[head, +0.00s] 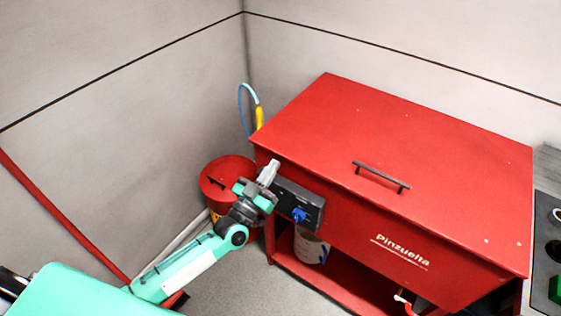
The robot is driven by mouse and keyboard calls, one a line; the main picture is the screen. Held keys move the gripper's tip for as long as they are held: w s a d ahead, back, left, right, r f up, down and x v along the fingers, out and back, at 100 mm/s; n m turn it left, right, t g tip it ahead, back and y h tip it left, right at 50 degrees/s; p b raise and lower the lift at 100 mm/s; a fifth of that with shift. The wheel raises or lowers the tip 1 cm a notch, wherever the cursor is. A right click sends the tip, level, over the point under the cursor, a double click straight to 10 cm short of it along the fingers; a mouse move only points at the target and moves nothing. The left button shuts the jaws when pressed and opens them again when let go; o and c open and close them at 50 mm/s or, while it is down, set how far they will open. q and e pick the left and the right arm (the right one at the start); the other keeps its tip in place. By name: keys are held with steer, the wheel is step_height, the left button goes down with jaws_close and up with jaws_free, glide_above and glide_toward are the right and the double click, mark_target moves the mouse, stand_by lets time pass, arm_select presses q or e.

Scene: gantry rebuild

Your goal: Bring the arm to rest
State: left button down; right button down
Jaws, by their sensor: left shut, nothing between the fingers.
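My left arm reaches in from the lower left, in green and white. My left gripper (268,172) is shut and empty. In the picture it lies in front of the left front corner of a red cabinet (400,140), near a dark control box (301,205) with a blue knob (299,215). I cannot tell whether the gripper touches the cabinet. My right gripper does not show.
A red round bin (225,172) stands in the corner left of the cabinet. A yellow-handled blue hose (259,115) rises behind it. A pale container (310,246) sits on the cabinet's lower shelf. A panel with buttons (548,245) is at the right edge.

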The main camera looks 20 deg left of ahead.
arm_select(q)
steer(key=v, duration=0.4)
steer(key=shift+r+b, duration=0.25)
steer(key=shift+b, duration=0.05)
steer(key=shift+f, duration=0.15)
steer(key=s+a+f+g+y, duration=0.1)
steer(key=a+f+g, duration=0.15)
steer(key=f, duration=0.95)
steer(key=s+a+f+g+y, duration=0.1)
steer(key=f+g+y, duration=0.15)
steer(key=f, duration=0.85)
steer(key=s+a+f+g+y, duration=0.1)
steer(key=s+f+g, duration=0.25)
steer(key=f, duration=0.55)
steer(key=s+a+f+g, duration=0.1)
steer(key=s+f+g, duration=0.1)
steer(key=s+f, duration=0.45)
steer(key=s+f+g, duration=0.3)
steer(key=s+f, duration=0.4)
steer(key=s, duration=0.4)
steer(key=s+f+g+y, duration=0.1)
steer(key=s+f+g, duration=0.2)
steer(key=s+f, duration=0.5)
steer(key=s+f+n+g+y, duration=0.1)
steer(key=s+f+g, duration=0.3)
steer(key=s, duration=1.2)
step_height(320, 180, down, 4)
steer(key=shift+a+r, duration=0.2)
steer(key=shift+a, duration=0.3)
